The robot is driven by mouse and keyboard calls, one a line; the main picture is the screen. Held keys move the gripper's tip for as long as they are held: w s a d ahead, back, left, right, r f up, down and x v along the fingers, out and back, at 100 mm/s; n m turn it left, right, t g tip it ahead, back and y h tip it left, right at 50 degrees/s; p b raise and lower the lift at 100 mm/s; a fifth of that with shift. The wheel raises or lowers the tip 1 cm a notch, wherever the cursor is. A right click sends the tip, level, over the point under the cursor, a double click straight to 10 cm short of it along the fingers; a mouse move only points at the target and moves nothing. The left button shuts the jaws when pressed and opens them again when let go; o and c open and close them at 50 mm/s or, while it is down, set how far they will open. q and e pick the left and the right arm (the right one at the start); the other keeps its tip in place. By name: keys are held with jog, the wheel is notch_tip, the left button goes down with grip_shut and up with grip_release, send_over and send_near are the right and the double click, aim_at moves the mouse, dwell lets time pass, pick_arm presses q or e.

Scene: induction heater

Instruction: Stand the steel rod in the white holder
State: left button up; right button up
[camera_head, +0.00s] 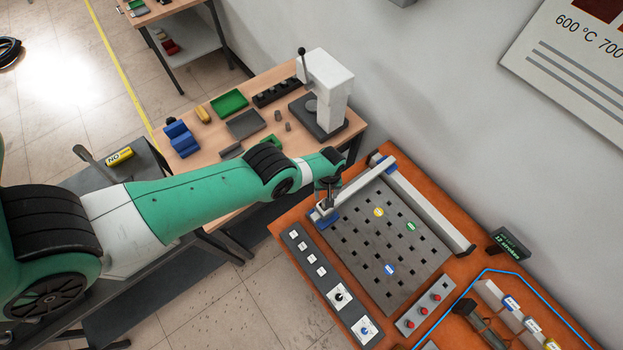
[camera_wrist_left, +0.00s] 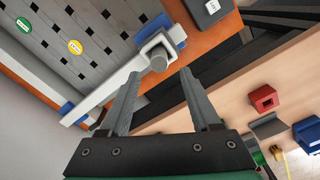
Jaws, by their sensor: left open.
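Just beyond the fingertips a short grey cylinder (camera_wrist_left: 158,63), which looks like the steel rod, shows nearly end-on. It appears to sit at a white square piece, likely the white holder (camera_wrist_left: 148,46), beside a blue block (camera_wrist_left: 177,35). Whether the rod is seated inside it I cannot tell. My right gripper is out of view.
A button strip (camera_head: 309,257) lies left of the plate and a red-button box (camera_head: 426,308) at its near right. A wooden table behind holds a white press (camera_head: 331,78), a green tray (camera_head: 229,102) and blue blocks (camera_head: 181,138). A gap separates the two tables.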

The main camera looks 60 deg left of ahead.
pick_arm(q)
jog(key=shift+r, duration=0.2)
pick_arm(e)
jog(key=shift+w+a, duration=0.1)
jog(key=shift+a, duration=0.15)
pick_arm(q)
jog(key=shift+d, duration=0.1)
